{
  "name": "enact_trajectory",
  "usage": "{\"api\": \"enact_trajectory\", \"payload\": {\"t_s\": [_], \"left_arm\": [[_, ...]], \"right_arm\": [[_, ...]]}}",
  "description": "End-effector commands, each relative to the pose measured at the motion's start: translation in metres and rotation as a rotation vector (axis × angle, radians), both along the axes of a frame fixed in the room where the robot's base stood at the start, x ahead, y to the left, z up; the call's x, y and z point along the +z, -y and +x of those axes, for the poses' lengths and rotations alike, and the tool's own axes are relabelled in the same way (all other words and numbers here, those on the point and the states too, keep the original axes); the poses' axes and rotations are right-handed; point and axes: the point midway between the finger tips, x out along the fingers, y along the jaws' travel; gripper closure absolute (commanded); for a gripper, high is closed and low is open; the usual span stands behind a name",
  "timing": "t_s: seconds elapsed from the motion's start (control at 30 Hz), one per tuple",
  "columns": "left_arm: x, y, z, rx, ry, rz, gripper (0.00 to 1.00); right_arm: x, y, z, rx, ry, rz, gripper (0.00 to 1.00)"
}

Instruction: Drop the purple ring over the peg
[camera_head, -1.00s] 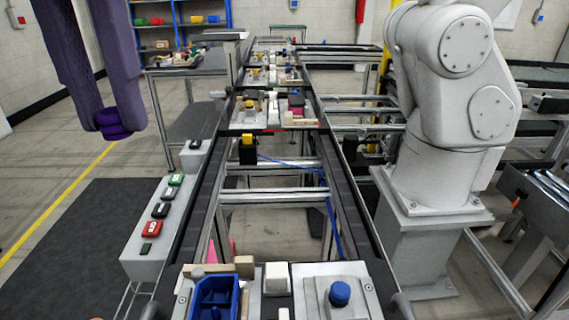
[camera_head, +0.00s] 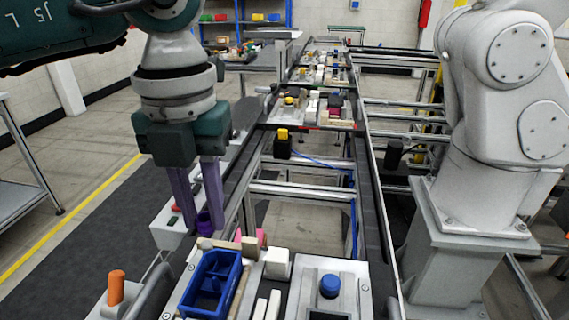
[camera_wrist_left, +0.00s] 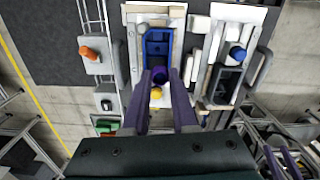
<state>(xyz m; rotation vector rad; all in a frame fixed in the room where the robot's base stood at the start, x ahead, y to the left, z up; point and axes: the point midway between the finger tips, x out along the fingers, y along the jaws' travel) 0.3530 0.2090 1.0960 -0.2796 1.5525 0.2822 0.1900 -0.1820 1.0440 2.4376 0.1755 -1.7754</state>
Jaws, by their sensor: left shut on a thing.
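My left gripper (camera_head: 203,224) comes down from the upper left in the head view. Its long purple fingers are shut on the purple ring (camera_head: 203,221), which also shows between the fingertips in the left wrist view (camera_wrist_left: 159,75). The ring is held in the air near the left rail of the line, behind the blue tray. An orange upright peg (camera_head: 116,288) stands on a light block at the lower left, apart from the ring. It also shows in the wrist view (camera_wrist_left: 90,53).
A blue open tray (camera_head: 216,285) sits on the nearest pallet, with wooden and white blocks beside it. A plate with a blue knob (camera_head: 330,285) is to its right. A large white robot arm (camera_head: 495,130) stands on the right. A button box (camera_head: 168,228) is behind the gripper.

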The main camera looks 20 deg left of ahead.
Motion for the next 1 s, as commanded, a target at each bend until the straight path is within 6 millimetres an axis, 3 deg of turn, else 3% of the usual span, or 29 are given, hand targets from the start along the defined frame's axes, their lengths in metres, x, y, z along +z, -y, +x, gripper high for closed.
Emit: {"api": "enact_trajectory", "payload": {"t_s": [0.1,0.23,0.47,1.0], "left_arm": [[-0.009,-0.005,-0.002,0.181,-0.001,0.001,1.0],[-0.014,-0.006,-0.003,0.266,0.0,0.0,1.0],[-0.025,-0.006,-0.003,0.274,0.001,-0.001,1.0],[-0.079,-0.006,-0.003,0.271,0.0,0.0,1.0]], "right_arm": [[0.0,0.0,0.0,0.0,0.0,-0.001,0.43],[-0.001,0.0,0.0,0.0,0.0,-0.001,0.43],[-0.011,0.001,0.0,0.001,0.001,-0.004,0.43],[-0.056,0.003,0.0,0.004,0.0,-0.009,0.43]]}}
